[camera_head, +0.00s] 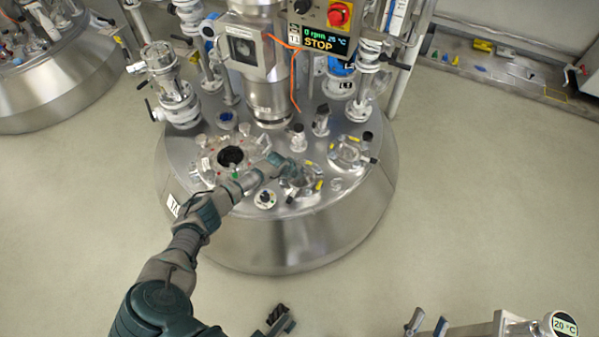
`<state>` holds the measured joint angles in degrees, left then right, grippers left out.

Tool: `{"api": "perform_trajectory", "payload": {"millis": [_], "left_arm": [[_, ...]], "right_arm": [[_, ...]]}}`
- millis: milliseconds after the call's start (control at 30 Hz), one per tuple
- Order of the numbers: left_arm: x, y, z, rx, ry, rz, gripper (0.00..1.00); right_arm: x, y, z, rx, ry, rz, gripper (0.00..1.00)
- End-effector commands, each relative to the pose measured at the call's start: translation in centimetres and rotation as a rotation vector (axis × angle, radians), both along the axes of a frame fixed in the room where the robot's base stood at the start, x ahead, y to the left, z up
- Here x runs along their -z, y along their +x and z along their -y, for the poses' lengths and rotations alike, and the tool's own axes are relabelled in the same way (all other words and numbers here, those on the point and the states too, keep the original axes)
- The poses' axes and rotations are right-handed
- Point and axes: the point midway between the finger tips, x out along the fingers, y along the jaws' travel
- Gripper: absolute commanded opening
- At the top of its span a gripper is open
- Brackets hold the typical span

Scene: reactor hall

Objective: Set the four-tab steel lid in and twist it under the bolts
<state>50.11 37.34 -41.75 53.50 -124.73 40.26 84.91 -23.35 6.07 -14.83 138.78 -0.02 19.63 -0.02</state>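A steel vessel (280,240) with a domed top stands in the middle. On its top left is a round flange (205,163) around a dark opening (231,157), with small fittings about its rim. My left arm reaches over the vessel from the lower left. My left gripper (280,163) is just right of that flange, above the vessel top; its fingers are small and partly hidden by my wrist. I cannot clearly pick out the four-tab lid or anything held. My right gripper (277,319) shows in part at the bottom edge, apart from the vessel; its opening is unclear.
A control box reading STOP (323,38), a central drive column (268,95) and several pipes stand on the vessel's far side. Clamped ports (350,152) crowd its near right top. A second vessel (60,85) is at upper left. The floor (480,200) at right is clear.

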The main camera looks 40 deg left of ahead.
Motion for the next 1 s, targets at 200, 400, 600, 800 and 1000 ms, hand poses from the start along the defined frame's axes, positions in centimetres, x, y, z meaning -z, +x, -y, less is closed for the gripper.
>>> {"api": "perform_trajectory", "payload": {"millis": [200,400,600,800,1000], "left_arm": [[0.1,-0.1,0.0,-0.026,0.0,-0.003,0.0],[0.1,-0.1,0.0,-0.05,0.0,-0.004,0.0],[0.1,-0.1,0.0,-0.073,0.0,-0.004,0.0],[0.1,-0.1,0.0,-0.095,0.0,-0.003,0.0],[0.1,-0.1,0.0,-0.121,0.0,-0.004,0.0]], "right_arm": [[0.8,0.6,-0.1,-0.001,-0.025,-0.075,0.4],[1.6,1.1,-0.2,-0.002,-0.048,-0.146,0.4],[2.6,1.5,-0.2,-0.003,-0.071,-0.215,0.4],[3.5,1.8,-0.2,-0.003,-0.093,-0.285,0.4],[4.5,1.9,-0.1,-0.003,-0.115,-0.356,0.4]]}}
